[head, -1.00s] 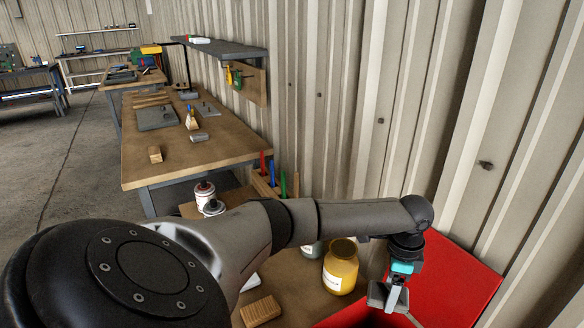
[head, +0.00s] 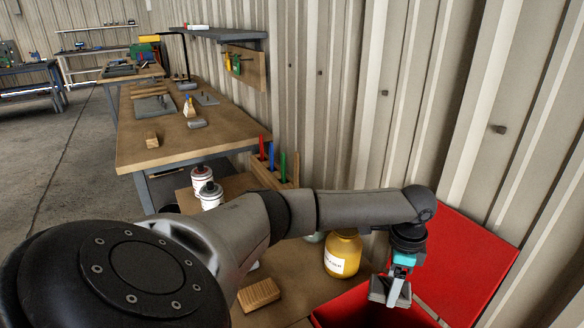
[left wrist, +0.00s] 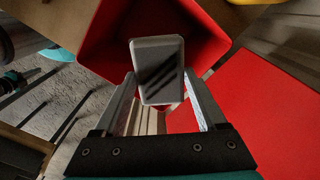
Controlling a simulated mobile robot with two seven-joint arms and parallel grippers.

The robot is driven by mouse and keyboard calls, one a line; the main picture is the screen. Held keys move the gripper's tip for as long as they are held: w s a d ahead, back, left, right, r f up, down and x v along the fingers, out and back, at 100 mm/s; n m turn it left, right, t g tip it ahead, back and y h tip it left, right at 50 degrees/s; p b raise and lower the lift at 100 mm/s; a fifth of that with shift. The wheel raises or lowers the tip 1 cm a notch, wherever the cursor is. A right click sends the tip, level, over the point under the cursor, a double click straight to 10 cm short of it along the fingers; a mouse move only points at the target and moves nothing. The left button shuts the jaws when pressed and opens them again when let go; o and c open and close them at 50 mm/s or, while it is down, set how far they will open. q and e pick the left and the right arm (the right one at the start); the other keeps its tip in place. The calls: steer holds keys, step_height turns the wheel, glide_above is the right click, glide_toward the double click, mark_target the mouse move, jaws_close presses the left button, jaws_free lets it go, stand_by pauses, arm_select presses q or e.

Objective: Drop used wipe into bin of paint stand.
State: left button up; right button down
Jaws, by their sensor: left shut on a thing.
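My left gripper (head: 392,282) points down over the red bin (head: 349,303) at the lower right of the head view. It is shut on a grey, block-like piece, which I take to be the used wipe (head: 377,291). In the left wrist view the wipe (left wrist: 158,62) sits between the two fingers, with dark stripes across its face. Behind it is the open mouth of the red bin (left wrist: 103,45). The bin's red lid (head: 461,263) is open and leans towards the wall. My right gripper is not in view.
A yellow jar (head: 342,254) stands left of the bin on the paint stand, with a wooden block (head: 259,294) nearby. White cans (head: 211,197) and a rack with coloured handles (head: 266,174) are behind my arm. The corrugated wall (head: 400,110) is close on the right.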

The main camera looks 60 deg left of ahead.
arm_select(q)
steer(key=o, duration=1.3)
steer(key=shift+c, duration=0.2)
step_height(320, 180, up, 15)
steer(key=p, duration=0.3)
steer(key=shift+p, duration=0.3)
